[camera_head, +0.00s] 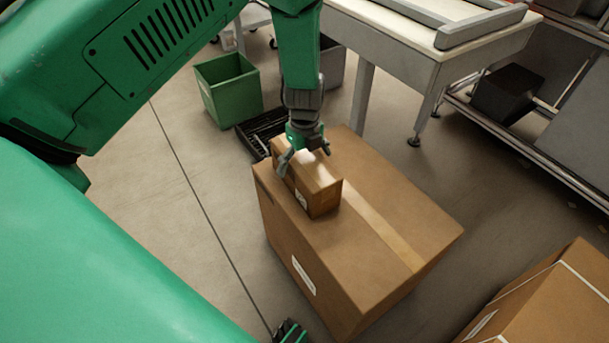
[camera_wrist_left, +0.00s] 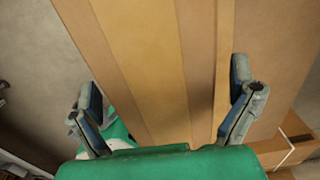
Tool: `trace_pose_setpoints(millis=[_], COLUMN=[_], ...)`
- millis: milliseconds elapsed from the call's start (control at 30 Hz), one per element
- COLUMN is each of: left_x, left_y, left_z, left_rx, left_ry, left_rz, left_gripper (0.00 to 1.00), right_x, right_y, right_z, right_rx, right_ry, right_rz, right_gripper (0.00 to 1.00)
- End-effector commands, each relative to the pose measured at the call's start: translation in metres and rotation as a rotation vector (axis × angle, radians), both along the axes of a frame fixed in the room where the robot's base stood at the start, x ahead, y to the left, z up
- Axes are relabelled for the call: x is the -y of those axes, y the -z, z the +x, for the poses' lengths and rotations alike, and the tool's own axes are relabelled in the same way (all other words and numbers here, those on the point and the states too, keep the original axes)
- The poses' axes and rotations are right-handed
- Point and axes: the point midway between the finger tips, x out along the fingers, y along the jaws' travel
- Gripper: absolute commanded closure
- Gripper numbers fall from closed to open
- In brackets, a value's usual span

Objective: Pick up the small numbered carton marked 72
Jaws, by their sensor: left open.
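A small brown carton (camera_head: 318,195) sits on top of a large brown box (camera_head: 390,240), near its left edge. It has a small white label on its near side, too small to read. My left gripper (camera_head: 303,155) is over the far end of the small carton, fingers pointing down. In the left wrist view my left gripper (camera_wrist_left: 166,98) is open, its two fingers wide apart. Brown cardboard (camera_wrist_left: 155,50) with a lighter strip shows between and beyond them. I cannot tell there where the carton ends and the box begins. My right gripper is not clearly visible.
A green bin (camera_head: 229,90) and a black crate (camera_head: 262,132) stand on the floor behind the large box. A white-topped table (camera_head: 400,30) is at the back. Another strapped box (camera_head: 555,300) is at lower right. Open floor lies left of the large box.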

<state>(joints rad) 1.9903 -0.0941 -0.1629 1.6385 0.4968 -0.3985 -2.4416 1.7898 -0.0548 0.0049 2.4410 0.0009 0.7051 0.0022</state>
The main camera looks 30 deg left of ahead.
Motion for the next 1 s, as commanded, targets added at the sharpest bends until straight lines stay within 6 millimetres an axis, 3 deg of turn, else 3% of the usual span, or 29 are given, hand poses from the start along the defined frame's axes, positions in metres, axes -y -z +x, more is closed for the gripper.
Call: trace_pose_setpoints(millis=[33,133,400,433,600,633,1000], left_x=[-0.001,-0.001,-0.001,-0.001,-0.001,-0.001,0.000], left_y=[0.012,0.022,0.023,0.023,0.024,0.024,0.021], left_z=[0.000,0.000,0.000,0.000,0.000,0.000,0.000], left_rx=[-0.001,-0.001,0.000,0.000,0.000,0.000,0.000], left_ry=[0.002,0.001,0.001,0.001,0.001,0.001,0.000], left_rz=[0.002,0.000,-0.001,-0.001,-0.001,-0.001,-0.002], left_gripper=[0.00,0.00,0.00,0.04,0.63,0.69,0.69], right_x=[0.000,0.000,0.000,0.000,0.000,0.000,0.000], right_y=[0.007,0.010,0.010,0.010,0.010,0.010,0.009], right_z=[0.000,0.000,0.000,0.000,0.000,0.000,0.000], right_rx=[-0.001,-0.001,0.000,0.000,0.000,0.000,0.000], right_ry=[0.000,0.000,0.000,0.000,0.000,0.000,0.000], right_rz=[0.000,0.000,0.000,0.000,0.000,0.000,0.000], right_gripper=[1.00,1.00,1.00,1.00,1.00,1.00,1.00])
